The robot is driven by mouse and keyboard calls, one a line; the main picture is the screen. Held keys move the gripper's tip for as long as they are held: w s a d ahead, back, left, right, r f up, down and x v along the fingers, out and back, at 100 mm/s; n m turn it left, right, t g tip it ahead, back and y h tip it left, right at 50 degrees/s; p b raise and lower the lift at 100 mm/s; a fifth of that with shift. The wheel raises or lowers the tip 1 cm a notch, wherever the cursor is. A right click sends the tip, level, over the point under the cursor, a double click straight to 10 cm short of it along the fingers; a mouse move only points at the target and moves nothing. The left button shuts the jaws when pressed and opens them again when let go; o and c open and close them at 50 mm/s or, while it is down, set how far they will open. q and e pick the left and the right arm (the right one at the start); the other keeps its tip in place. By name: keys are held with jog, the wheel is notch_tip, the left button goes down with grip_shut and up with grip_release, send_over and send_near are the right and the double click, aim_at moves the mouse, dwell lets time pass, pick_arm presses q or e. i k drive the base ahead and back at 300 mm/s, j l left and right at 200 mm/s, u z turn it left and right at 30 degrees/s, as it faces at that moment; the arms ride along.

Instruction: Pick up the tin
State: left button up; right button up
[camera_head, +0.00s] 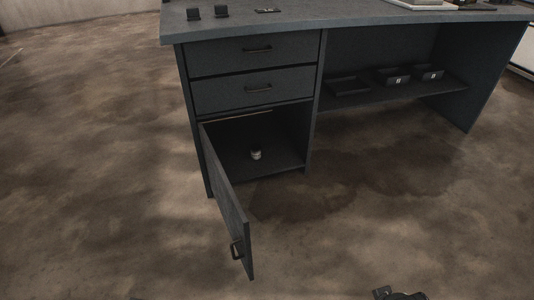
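A small tin (256,154), light at its lower part and dark on top, stands on the floor of the open lower compartment of a dark desk (252,97). The compartment's door (230,205) is swung open toward me on the left, with its handle (236,249) near the free edge. Part of one of my grippers (400,294) shows at the bottom edge, right of centre, far from the tin. It is cut off by the frame, so its fingers are not clear.
Two shut drawers (258,68) sit above the compartment. A low shelf (350,100) on the right holds several dark trays and boxes. Small items lie on the desktop (340,14). The brown floor (370,220) in front is clear.

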aim_at(255, 149)
jog(key=l, duration=0.6)
jog(key=i+l, duration=0.1)
jog(key=l, duration=0.45)
jog(key=i+l, duration=0.2)
jog(key=l, duration=0.15)
jog(key=i+l, duration=0.2)
jog(key=l, duration=0.15)
jog(key=i+l, duration=0.2)
jog(key=l, duration=0.15)
